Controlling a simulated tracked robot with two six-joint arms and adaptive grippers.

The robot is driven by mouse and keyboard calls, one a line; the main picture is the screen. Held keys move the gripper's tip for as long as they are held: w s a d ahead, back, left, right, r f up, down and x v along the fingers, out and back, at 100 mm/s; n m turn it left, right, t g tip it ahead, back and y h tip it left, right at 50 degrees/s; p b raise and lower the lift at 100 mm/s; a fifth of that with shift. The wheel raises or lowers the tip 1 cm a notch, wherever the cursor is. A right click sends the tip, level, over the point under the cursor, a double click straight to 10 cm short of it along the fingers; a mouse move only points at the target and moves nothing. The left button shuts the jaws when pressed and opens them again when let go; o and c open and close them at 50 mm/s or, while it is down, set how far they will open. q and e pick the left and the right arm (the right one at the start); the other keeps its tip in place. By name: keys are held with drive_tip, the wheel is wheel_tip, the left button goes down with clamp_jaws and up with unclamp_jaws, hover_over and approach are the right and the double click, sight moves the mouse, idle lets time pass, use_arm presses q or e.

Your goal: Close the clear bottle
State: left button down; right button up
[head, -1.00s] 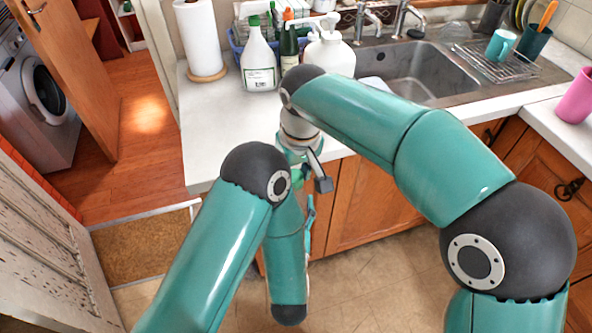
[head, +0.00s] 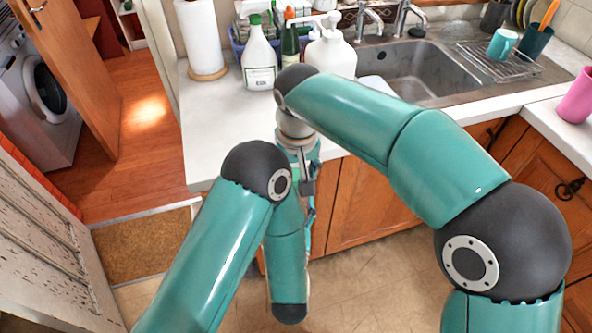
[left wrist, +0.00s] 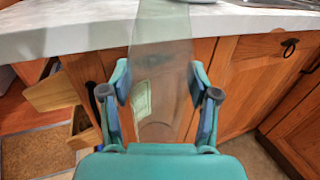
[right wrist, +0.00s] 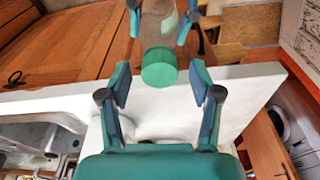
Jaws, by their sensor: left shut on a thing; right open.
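The clear bottle (left wrist: 165,50) stands between the fingers of my left gripper (left wrist: 160,72) in the left wrist view. That gripper is shut on it, in front of the cabinet doors. A pale label (left wrist: 141,100) shows on the bottle. In the right wrist view a green cap (right wrist: 158,70) is at the bottle's near end; whether it is seated or screwed tight cannot be told. My right gripper (right wrist: 160,76) is open, with its fingers on either side of the cap and gaps between. In the head view my arms hide most of the bottle and cap.
The white countertop (head: 215,130) is close behind the grippers. On it stand a paper towel roll (head: 202,40), a white spray bottle (head: 259,55) and a white pump jug (head: 331,50). The sink (head: 420,75) is to the right. Wooden cabinet doors (head: 370,210) are below.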

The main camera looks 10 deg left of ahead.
drive_tip(key=shift+r, duration=2.25)
drive_tip(key=o, duration=0.6)
drive_tip(key=shift+c, duration=0.2)
